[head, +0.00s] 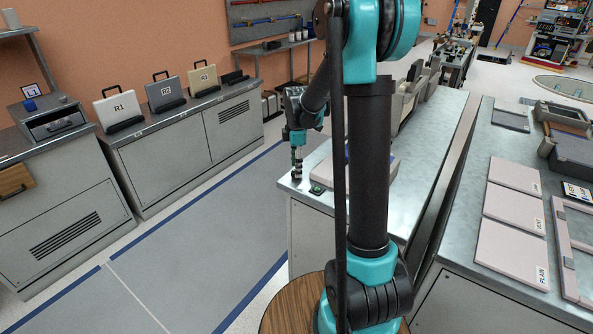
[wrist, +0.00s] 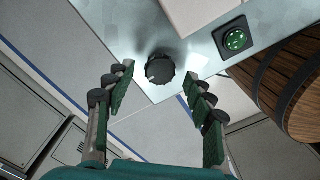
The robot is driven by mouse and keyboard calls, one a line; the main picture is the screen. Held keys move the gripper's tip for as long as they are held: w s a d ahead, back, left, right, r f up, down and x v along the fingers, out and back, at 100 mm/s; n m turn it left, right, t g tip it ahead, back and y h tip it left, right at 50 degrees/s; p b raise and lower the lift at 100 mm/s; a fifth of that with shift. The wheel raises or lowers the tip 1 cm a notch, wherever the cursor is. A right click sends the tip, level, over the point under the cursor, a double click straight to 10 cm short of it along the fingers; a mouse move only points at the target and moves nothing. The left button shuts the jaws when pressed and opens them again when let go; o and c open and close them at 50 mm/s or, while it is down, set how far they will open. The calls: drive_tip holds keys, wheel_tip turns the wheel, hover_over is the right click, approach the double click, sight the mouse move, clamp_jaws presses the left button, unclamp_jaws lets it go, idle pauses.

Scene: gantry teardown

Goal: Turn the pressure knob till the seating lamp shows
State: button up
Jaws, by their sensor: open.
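The dark, ridged, round pressure knob (wrist: 160,69) sits near the corner of the metal bench top in the wrist view. My gripper (wrist: 158,74) is open, its two green-padded fingers to the left and right of the knob in the picture. I cannot tell how far the fingertips are from the knob, and no contact shows. In the head view my gripper (head: 297,168) points down at the near-left bench corner and largely hides the knob. A green round light in a black square housing (wrist: 235,40), likely the seating lamp, is right of the knob; whether it is lit is unclear.
A pale block (wrist: 200,15) lies on the bench behind the knob. The metal bench (head: 410,150) runs back with grey fixtures on it. Another bench at right holds pale plates (head: 511,212). Cases marked R1 (head: 118,106), R2 and R3 stand on left cabinets. The floor between is clear.

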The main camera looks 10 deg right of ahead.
drive_tip(key=shift+f, duration=1.05)
drive_tip(key=c, duration=1.2)
